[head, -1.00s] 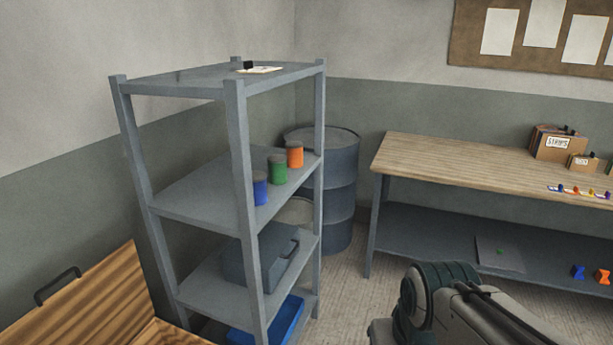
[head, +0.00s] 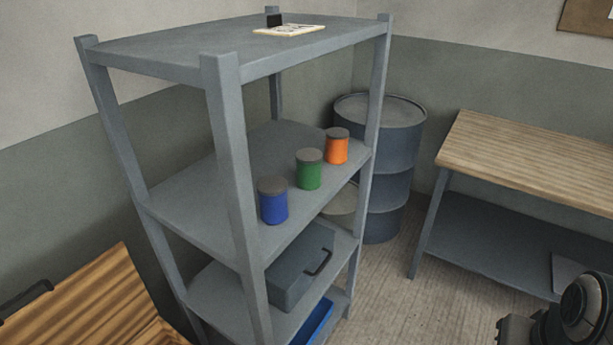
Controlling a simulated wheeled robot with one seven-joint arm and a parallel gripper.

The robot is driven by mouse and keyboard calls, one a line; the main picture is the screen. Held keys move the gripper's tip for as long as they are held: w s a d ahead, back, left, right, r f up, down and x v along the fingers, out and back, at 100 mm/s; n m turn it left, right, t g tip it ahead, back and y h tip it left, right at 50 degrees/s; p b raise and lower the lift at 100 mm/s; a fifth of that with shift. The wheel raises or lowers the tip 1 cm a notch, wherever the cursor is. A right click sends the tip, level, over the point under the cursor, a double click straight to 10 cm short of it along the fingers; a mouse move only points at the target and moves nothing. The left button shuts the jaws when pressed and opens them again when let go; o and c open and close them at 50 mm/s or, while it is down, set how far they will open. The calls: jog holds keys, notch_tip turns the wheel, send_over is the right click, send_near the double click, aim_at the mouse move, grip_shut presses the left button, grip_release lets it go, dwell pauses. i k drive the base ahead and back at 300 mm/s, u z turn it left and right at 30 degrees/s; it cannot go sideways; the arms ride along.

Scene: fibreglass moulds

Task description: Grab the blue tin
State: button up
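The blue tin (head: 273,204) has a grey lid and stands upright near the front edge of the shelf unit's middle shelf (head: 200,200), close to the front post. A green tin (head: 309,171) and an orange tin (head: 337,147) stand in a row behind it to the right, apart from it. Part of my arm shows at the bottom right corner. My gripper is outside the view.
The grey shelf unit's post (head: 229,150) stands left of the blue tin. A toolbox (head: 300,268) and a blue tray (head: 313,325) sit lower. A drum (head: 392,170) and a wooden-topped workbench (head: 540,160) stand right. An open wooden box (head: 95,305) is at lower left.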

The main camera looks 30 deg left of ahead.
aim_at(271, 190)
jog(key=u, duration=0.7)
jog(key=i, duration=0.95)
jog(key=u, duration=0.95)
